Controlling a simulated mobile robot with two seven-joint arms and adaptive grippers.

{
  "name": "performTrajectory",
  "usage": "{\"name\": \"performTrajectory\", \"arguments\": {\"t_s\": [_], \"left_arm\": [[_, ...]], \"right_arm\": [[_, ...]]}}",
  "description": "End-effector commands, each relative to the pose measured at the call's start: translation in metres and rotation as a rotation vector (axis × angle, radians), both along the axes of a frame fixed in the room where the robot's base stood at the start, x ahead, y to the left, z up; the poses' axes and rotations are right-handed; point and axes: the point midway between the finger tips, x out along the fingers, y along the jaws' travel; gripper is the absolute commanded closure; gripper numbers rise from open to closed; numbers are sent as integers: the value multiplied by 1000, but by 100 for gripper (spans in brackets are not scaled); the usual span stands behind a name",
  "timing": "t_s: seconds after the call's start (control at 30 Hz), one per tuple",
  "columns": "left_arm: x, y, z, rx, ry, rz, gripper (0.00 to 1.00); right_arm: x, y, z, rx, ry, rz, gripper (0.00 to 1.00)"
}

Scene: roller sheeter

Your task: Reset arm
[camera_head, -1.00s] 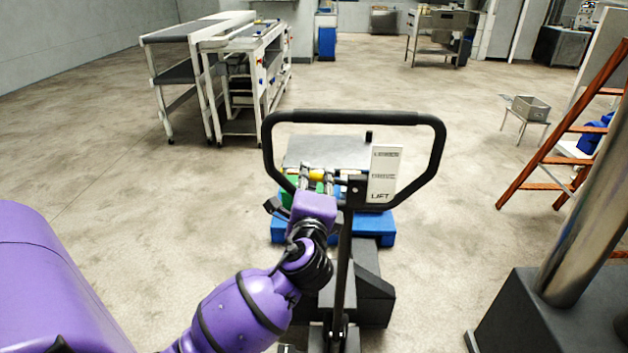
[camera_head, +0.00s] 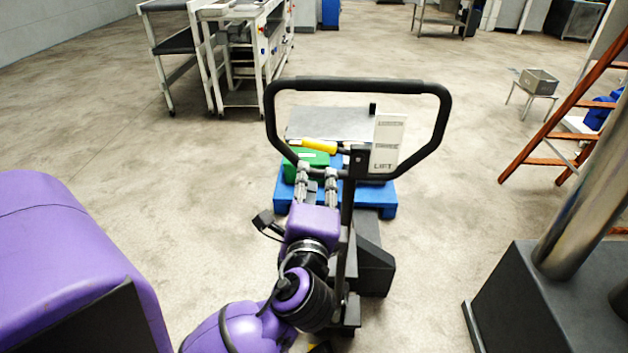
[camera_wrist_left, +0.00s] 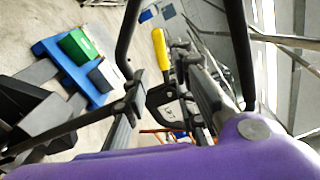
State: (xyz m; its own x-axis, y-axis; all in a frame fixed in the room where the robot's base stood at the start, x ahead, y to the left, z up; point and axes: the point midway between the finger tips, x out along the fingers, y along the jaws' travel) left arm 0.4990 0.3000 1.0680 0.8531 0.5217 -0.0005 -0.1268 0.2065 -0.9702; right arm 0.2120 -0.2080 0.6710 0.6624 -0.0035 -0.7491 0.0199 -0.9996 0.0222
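My left gripper (camera_head: 317,173) is behind the pallet jack's looped black handle (camera_head: 440,130), left of its upright. Its two fingers stand apart with nothing held between them. The yellow lever grip (camera_head: 319,146) lies just beyond the fingertips in the head view. In the left wrist view the left gripper (camera_wrist_left: 160,95) also shows open, and the yellow grip (camera_wrist_left: 161,48) stands beyond the fingers. A white panel (camera_head: 388,143) marked LIFT sits on the jack to the right of the gripper. My right gripper is not in view.
A blue pallet (camera_head: 381,200) with a green box (camera_head: 308,161) and a grey sheet (camera_head: 340,124) is in front. A white-framed machine (camera_head: 240,60) stands back left. A wooden ladder (camera_head: 560,135) and a black-based metal post (camera_head: 510,290) are at right. The floor at left is open.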

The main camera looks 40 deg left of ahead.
Motion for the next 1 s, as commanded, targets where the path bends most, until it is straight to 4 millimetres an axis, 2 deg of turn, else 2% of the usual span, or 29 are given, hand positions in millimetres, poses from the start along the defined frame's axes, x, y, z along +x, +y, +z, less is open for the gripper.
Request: {"name": "performTrajectory", "arguments": {"t_s": [0.37, 0.4, 0.47, 0.5, 0.57, 0.6, 0.67, 0.7, 0.77, 0.8, 0.87, 0.9, 1.0], "left_arm": [[2, -2, 1, -27, -22, -10, 75], [5, -7, 1, -65, -45, -36, 75], [17, -24, -12, -176, -69, -113, 75], [25, -37, -28, -280, -75, -170, 75], [28, -56, -64, -463, -57, -236, 75], [24, -67, -92, -594, -34, -262, 75], [10, -80, -134, -794, -1, -275, 75], [-4, -88, -161, -924, 20, -267, 75], [-28, -97, -199, -1114, 48, -231, 75], [-47, -102, -222, -1233, 59, -195, 75], [-80, -107, -255, -1398, 72, -122, 75], [-103, -109, -274, -1495, 73, -67, 75], [-160, -111, -314, -1671, 74, 79, 75]], "right_arm": [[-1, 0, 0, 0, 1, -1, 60], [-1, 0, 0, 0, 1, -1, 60], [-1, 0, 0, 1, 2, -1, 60], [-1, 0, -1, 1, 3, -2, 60], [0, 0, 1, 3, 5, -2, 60], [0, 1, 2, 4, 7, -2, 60], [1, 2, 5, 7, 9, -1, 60], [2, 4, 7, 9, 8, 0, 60], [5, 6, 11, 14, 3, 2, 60], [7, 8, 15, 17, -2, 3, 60], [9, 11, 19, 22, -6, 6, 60], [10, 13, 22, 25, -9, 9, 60], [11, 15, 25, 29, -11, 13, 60]]}}
